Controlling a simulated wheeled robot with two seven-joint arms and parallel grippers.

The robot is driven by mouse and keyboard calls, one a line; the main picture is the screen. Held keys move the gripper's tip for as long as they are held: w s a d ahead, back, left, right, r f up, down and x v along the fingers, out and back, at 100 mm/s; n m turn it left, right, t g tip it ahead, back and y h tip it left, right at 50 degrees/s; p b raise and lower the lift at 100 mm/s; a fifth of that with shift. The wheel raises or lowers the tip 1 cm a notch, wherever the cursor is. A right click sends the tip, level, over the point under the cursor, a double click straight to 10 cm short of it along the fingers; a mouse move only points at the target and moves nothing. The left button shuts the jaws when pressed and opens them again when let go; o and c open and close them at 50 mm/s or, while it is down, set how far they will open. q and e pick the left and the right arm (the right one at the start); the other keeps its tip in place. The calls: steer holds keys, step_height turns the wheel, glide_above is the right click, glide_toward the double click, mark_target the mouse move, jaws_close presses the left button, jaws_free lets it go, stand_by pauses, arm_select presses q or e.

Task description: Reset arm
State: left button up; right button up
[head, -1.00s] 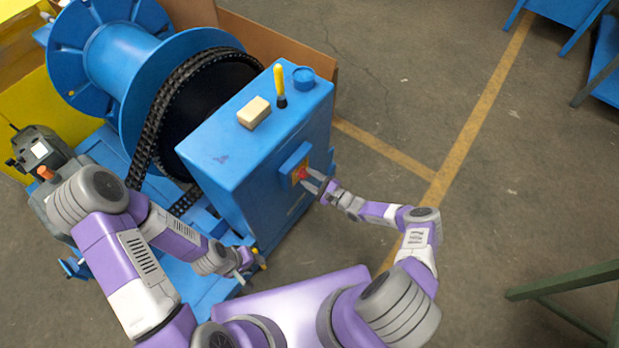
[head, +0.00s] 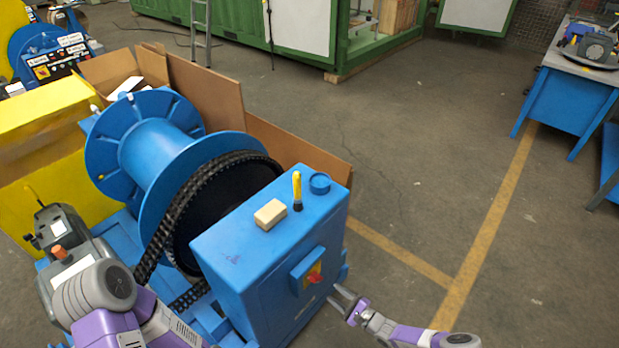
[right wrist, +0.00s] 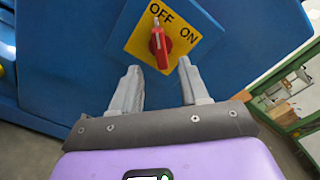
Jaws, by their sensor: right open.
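The red rotary switch knob (head: 314,278) is on the front of the blue motor housing (head: 235,270). In the right wrist view the knob (right wrist: 160,47) sits on a yellow plate (right wrist: 181,42) marked OFF and ON, its handle upright toward OFF. My right gripper (head: 339,296) is open and empty, just to the right of the knob and apart from it. In the right wrist view its two fingers (right wrist: 160,78) point at the plate, below the knob.
A yellow-handled tool (head: 297,190), a tan block (head: 270,214) and a blue cap (head: 320,183) are on the housing top. A black chain (head: 165,225) runs round the wheel beside the blue spool (head: 160,150). Floor to the right is clear up to a blue bench (head: 565,105).

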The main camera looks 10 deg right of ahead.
steer(key=s+a+r+n+g+y, duration=0.1)
steer(key=s+a+n+g, duration=0.8)
steer(key=s+a+g, duration=0.5)
steer(key=s+d+r+n+h, duration=0.3)
steer(key=s+r+n+h, duration=0.4)
steer(key=r, duration=0.1)
steer(key=shift+s+d+n+h, duration=0.25)
steer(key=shift+s+n+h, duration=0.05)
steer(key=shift+s+h, duration=0.1)
